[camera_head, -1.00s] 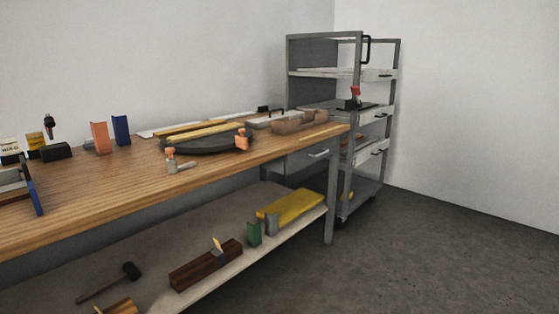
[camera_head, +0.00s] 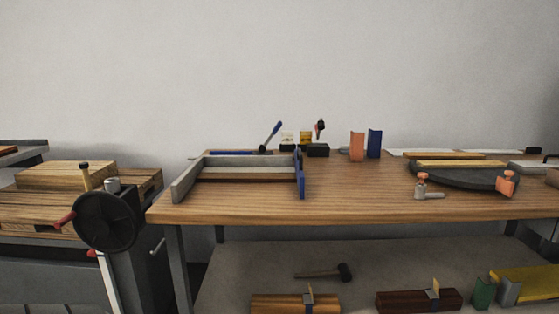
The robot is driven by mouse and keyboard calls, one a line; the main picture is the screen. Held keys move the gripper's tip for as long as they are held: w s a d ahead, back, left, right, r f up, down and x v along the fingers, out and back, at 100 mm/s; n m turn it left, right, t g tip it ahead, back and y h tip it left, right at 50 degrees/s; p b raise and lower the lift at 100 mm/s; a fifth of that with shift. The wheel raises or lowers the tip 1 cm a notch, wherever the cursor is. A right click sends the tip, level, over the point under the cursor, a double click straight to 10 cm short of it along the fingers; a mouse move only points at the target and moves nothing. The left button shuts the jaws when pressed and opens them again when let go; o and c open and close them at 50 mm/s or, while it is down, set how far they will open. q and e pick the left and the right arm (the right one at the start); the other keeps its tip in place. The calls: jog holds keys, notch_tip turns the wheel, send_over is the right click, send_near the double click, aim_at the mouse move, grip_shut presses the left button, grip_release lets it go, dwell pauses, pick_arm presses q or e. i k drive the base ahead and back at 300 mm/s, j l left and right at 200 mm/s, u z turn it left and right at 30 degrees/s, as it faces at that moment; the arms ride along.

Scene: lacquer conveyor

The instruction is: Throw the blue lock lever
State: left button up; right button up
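A lever with a blue handle (camera_head: 272,135) stands tilted up to the right at the back of the wooden workbench (camera_head: 350,207), behind a grey frame-like fixture (camera_head: 245,163). A blue upright plate (camera_head: 300,176) closes the fixture's right end. I cannot tell for certain which blue part is the lock lever. Neither of my grippers shows in this view.
A machine with a black handwheel (camera_head: 106,221) and wooden blocks stands left of the bench. Orange (camera_head: 357,146) and blue (camera_head: 374,143) blocks stand at the bench's back. A dark curved piece (camera_head: 460,178) lies right. A mallet (camera_head: 325,272) lies on the lower shelf.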

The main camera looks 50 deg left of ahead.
aim_at(262, 148)
jog(key=u, duration=1.5)
jog(key=i+j+z, duration=0.05)
